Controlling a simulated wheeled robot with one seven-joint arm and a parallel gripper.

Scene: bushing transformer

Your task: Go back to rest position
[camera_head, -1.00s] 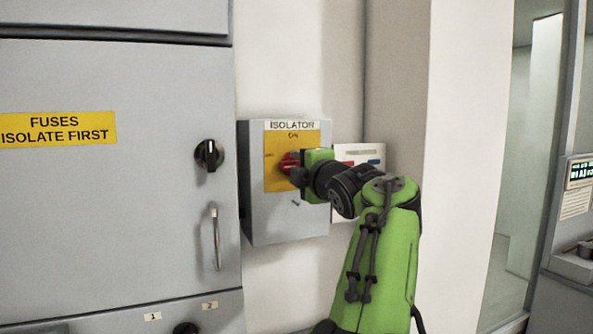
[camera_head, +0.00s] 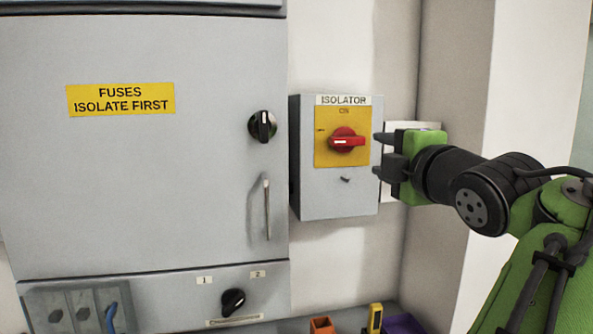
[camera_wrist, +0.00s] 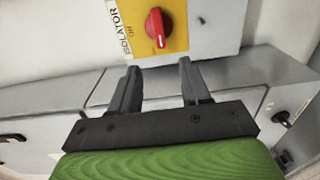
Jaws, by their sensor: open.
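My gripper (camera_head: 378,154) is open and empty, just right of the red isolator knob (camera_head: 347,141) in the head view. Its two dark fingers point left toward the isolator box (camera_head: 340,205) and are apart from the knob. The knob's handle lies about horizontal on a yellow plate under the "ISOLATOR" label. In the wrist view my gripper (camera_wrist: 160,72) shows two spread fingers with nothing between them. The red knob (camera_wrist: 158,28) is beyond the fingertips there. My green and black arm reaches in from the right in the head view.
A large grey cabinet (camera_head: 150,190) with a "FUSES ISOLATE FIRST" sign stands left of the isolator box. It has a black knob (camera_head: 263,126) and a handle (camera_head: 267,208). Coloured items (camera_head: 375,318) sit low at the front. A pale wall column (camera_head: 460,80) rises behind my arm.

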